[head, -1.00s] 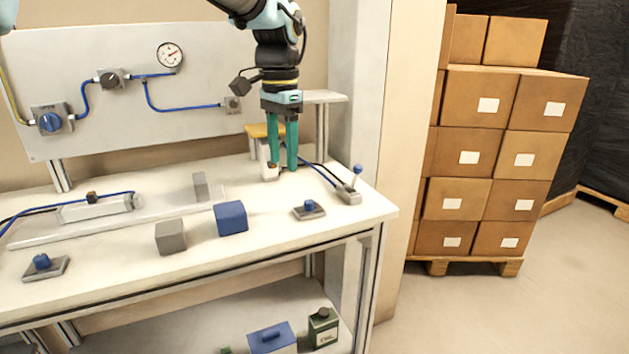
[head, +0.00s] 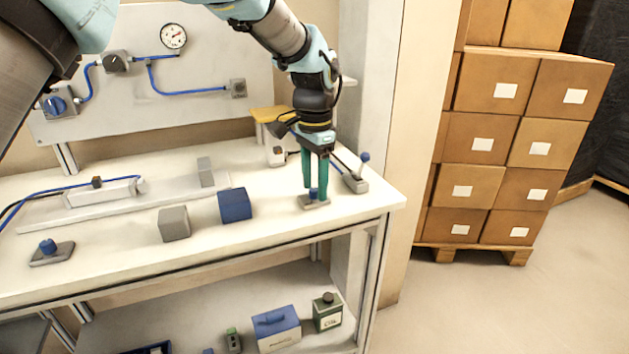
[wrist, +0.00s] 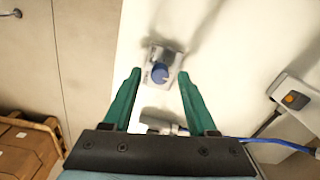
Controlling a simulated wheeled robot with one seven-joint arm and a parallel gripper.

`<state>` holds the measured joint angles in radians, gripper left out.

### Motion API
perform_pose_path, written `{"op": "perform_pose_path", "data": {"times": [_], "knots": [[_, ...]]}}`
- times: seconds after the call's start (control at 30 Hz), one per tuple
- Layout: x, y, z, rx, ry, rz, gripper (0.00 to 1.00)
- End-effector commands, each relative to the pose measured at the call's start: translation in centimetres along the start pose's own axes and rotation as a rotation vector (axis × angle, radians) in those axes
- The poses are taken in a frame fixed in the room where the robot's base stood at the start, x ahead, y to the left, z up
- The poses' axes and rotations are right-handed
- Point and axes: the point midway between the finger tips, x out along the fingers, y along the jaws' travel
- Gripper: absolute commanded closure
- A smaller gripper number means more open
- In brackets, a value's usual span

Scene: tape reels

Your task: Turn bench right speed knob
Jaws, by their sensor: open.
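The right speed knob (head: 313,195) is a small blue knob on a flat grey base plate (head: 316,204), near the right front of the bench top. My gripper (head: 315,187) points down with its two green fingers open, one on each side of the knob in the head view. In the wrist view the blue knob (wrist: 160,74) appears between the fingertips (wrist: 160,72), with a gap on both sides. I cannot tell whether the fingertips are level with it or a little above. The fingers partly hide the knob in the head view.
A lever switch box (head: 356,182) with a blue-tipped stick stands close right of the gripper. A blue block (head: 235,205) and a grey block (head: 174,224) lie to the left. Another blue knob (head: 48,246) sits at the far left. The bench's front strip is clear.

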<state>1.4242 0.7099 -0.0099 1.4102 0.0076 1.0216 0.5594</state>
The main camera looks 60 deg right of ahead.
Motion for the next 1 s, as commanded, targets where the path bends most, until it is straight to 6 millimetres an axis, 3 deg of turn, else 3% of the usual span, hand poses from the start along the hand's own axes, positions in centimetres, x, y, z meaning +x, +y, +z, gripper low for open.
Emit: {"op": "perform_pose_path", "data": {"times": [0.3,0.8,1.0], "knots": [[0.3,0.0,0.0,0.0,0.0,0.0,0.42],[0.27,0.01,0.0,0.0,0.0,0.0,0.98],[0.26,0.02,0.0,0.0,0.0,0.0,1.0]]}}
